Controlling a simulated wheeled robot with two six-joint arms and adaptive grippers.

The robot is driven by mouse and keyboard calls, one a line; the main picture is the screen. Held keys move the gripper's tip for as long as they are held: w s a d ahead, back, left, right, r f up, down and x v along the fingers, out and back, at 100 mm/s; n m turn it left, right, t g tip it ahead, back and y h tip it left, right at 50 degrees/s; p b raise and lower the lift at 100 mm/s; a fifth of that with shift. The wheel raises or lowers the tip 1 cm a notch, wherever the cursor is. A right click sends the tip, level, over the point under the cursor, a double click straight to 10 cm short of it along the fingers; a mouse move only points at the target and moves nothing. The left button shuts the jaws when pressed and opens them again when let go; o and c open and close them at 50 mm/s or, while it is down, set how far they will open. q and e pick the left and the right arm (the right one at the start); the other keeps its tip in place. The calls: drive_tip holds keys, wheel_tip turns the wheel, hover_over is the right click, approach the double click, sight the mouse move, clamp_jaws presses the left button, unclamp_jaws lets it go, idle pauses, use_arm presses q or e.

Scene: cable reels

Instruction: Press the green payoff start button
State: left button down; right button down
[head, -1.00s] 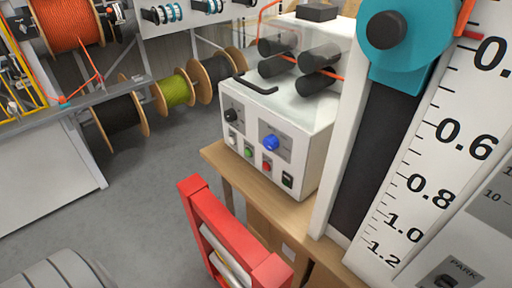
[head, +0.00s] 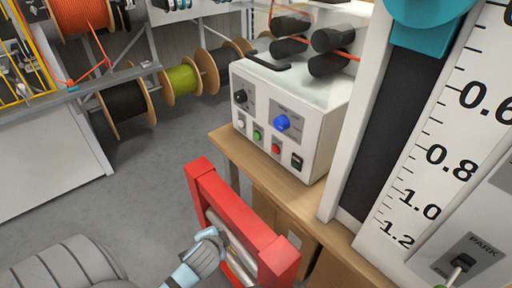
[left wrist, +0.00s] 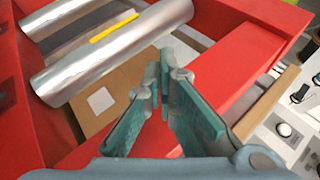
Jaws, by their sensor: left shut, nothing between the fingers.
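The green button (head: 257,135) is on the lower front panel of the white control box (head: 322,120). It sits between a white button (head: 240,124) and a red button (head: 276,148). My left gripper (head: 207,236) is low in the head view, over the red frame and below and left of the box, apart from the button. In the left wrist view the fingers (left wrist: 161,78) meet at the tips, with nothing between them. Part of the box's panel (left wrist: 284,130) shows at the right edge there; I cannot make out the green button. My right gripper is not in view.
The red frame (head: 238,218) with metal rollers (left wrist: 110,50) stands in front of the wooden bench (head: 270,178). A black knob (head: 240,96), a blue knob (head: 282,123) and a black switch (head: 297,160) crowd the panel. A tall scale (head: 440,150) stands at right.

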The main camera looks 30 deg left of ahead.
sight(257, 136)
use_arm(q)
drive_tip(key=w+a+r+m+t+y, duration=0.1)
drive_tip(key=w+a+r+m, duration=0.1)
drive_tip(key=w+r, duration=0.1)
drive_tip(key=w+a+r+m+t+y, duration=0.1)
drive_tip(key=w+a+r+m+t, duration=0.1)
drive_tip(key=w+r+m, duration=0.1)
drive_tip(key=w+a+r+m+t+y, duration=0.1)
drive_tip(key=w+a+r+m+t, duration=0.1)
drive_tip(key=w+r, duration=0.3)
drive_tip(key=shift+a+r, duration=0.5)
drive_tip(key=w+a+r+m+t, duration=0.2)
drive_tip(key=w+r+m, duration=0.2)
drive_tip(key=w+m, duration=0.1)
drive_tip(key=shift+w+r+m+t+y, duration=0.2)
drive_tip(key=shift+r+m+t+y, duration=0.15)
drive_tip(key=shift+m, duration=0.55)
drive_tip(key=shift+w, duration=0.15)
drive_tip(key=w+b, duration=0.1)
drive_tip(key=w, duration=0.1)
drive_tip(key=w+d, duration=0.1)
drive_tip(key=w, duration=0.1)
drive_tip(key=w+d+b, duration=0.1)
drive_tip(key=w, duration=0.2)
drive_tip(key=shift+f+b, duration=0.15)
drive_tip(key=shift+b, duration=0.15)
drive_tip(key=shift+w+d, duration=0.2)
drive_tip(key=shift+w, duration=0.4)
drive_tip(key=shift+w, duration=0.1)
